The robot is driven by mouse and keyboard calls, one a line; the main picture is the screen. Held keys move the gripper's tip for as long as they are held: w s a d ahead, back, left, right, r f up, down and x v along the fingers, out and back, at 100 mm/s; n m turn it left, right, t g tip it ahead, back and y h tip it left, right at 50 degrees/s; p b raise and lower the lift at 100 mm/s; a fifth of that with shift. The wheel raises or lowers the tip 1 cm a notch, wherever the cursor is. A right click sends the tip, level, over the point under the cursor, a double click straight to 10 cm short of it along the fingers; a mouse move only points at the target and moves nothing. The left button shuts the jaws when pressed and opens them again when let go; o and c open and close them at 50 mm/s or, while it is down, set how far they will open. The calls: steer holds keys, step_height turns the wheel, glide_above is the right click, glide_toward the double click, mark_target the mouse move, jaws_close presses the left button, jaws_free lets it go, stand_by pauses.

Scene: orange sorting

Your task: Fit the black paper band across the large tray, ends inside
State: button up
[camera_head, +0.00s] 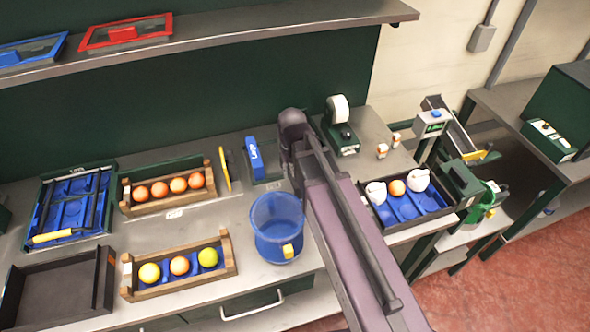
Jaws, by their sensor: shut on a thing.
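My arm (350,235) crosses the picture from the lower right up to the middle of the bench. Its end is hidden behind its own links, so my gripper's fingers do not show. I cannot make out the black paper band for certain. An empty black tray (60,307) lies at the lower left. A dark tray with a blue cupped insert (412,207) stands right of my arm, holding one orange and two white-wrapped fruits. I cannot tell which is the large tray.
Wooden crates of oranges (165,207) and mixed fruit (180,292) stand left of a blue bucket (277,232). A blue-lined case (70,212) with dark bars and a yellow-handled item is at far left. A tape dispenser (343,140) stands behind. Bare bench shows between the crates.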

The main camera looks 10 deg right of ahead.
steer(key=w+d+r+p, duration=0.2)
steer(key=w+r+p, duration=0.4)
steer(key=w+r, duration=0.1)
steer(key=shift+n, duration=0.5)
steer(key=w+d, duration=0.2)
steer(key=w, duration=0.2)
steer(key=w+d, duration=0.3)
steer(key=w, duration=0.2)
steer(key=w+d, duration=0.3)
steer(key=w, duration=0.2)
steer(key=shift+d+f, duration=0.15)
steer(key=shift+f, duration=0.1)
steer(key=shift+w+d, duration=0.3)
steer(key=shift+d, duration=0.1)
steer(key=shift+s, duration=0.2)
